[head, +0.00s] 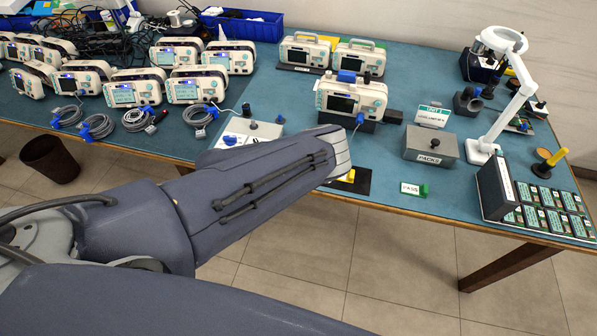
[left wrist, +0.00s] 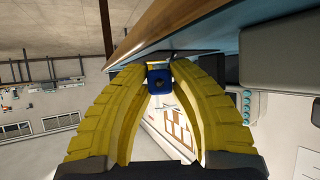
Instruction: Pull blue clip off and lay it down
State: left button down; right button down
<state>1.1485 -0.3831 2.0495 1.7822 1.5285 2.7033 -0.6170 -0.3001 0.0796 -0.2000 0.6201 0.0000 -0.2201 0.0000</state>
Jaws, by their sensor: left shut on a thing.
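In the left wrist view, the yellow fingers of my left gripper (left wrist: 158,72) are shut on a small blue clip (left wrist: 151,76) with a dark round hole. In the head view, a blue piece (head: 359,118), probably this clip, shows just beyond the end of my left arm, at the lower front of a white monitor (head: 375,92). My arm hides the fingers there. I cannot tell whether the clip still touches the monitor. Another blue part (head: 346,76) sits on top of that monitor. My right gripper is not in view.
A black mat (head: 362,187) with something yellow lies near the front edge. Several monitors and coiled cables (head: 97,127) fill the left.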

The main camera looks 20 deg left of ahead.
pick_arm(q)
jog(key=shift+f, duration=0.25)
jog(key=c, duration=1.2)
grip_release()
jog(key=shift+v, duration=6)
jog(key=shift+s+f, duration=0.1)
